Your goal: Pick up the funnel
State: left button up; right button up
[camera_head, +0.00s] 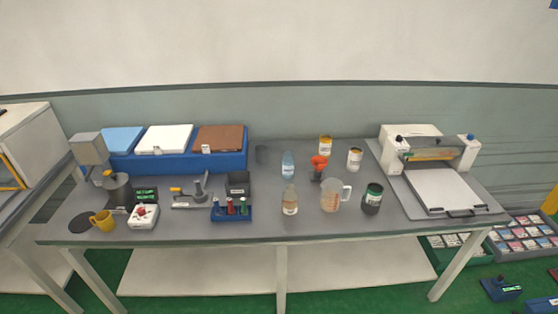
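An orange-red funnel-like item (319,162) stands near the middle of the grey table (260,226), among bottles and jars. It seems to rest on or in something dark beneath it; the picture is too small to tell. A clear measuring jug (331,197) stands in front of it, and a blue-tinted bottle (288,163) stands to its left. Neither of my grippers shows in the head view.
Jars with yellow lids (325,146) stand behind and right of the funnel. A dark jar (372,199) and a small bottle (290,201) stand in front. A blue rack of vials (231,213) is left; a white machine (425,150) is right.

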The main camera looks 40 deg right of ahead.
aim_at(319, 167)
jog(key=u, duration=0.1)
jog(key=i, duration=0.8)
jog(key=z, duration=0.75)
jog(key=i, duration=0.7)
jog(key=z, duration=0.65)
